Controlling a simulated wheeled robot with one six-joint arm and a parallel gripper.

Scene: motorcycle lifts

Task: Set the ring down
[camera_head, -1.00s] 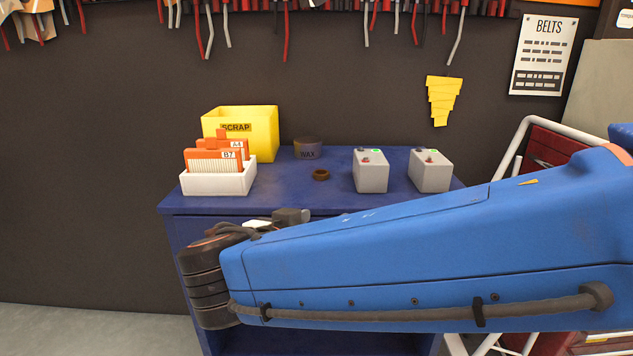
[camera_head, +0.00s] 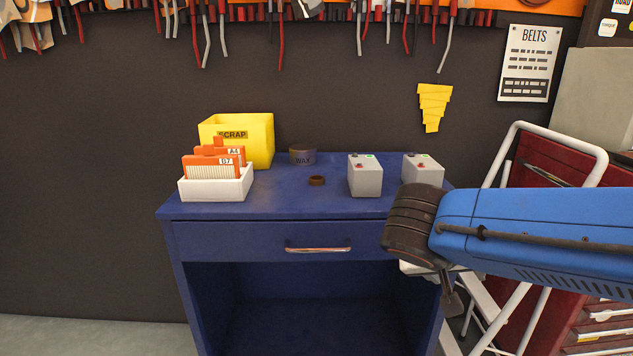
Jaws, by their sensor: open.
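A small brown ring (camera_head: 317,181) lies flat on the blue cabinet's top (camera_head: 290,204), in front of the wax tin and left of the grey boxes. Nothing holds it. My gripper (camera_head: 451,298) is at the cabinet's front right, below the level of the top and well apart from the ring. It is open, pointing down, and I see nothing in it. My blue arm's dark wrist hides most of the gripper and the cabinet's front right corner.
A white tray (camera_head: 216,187) with orange cards, a yellow scrap bin (camera_head: 262,140), a wax tin (camera_head: 303,156) and two grey boxes (camera_head: 365,177) (camera_head: 422,169) stand on the top. The top's front is clear. A red, white-framed folding step (camera_head: 549,170) stands at the right.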

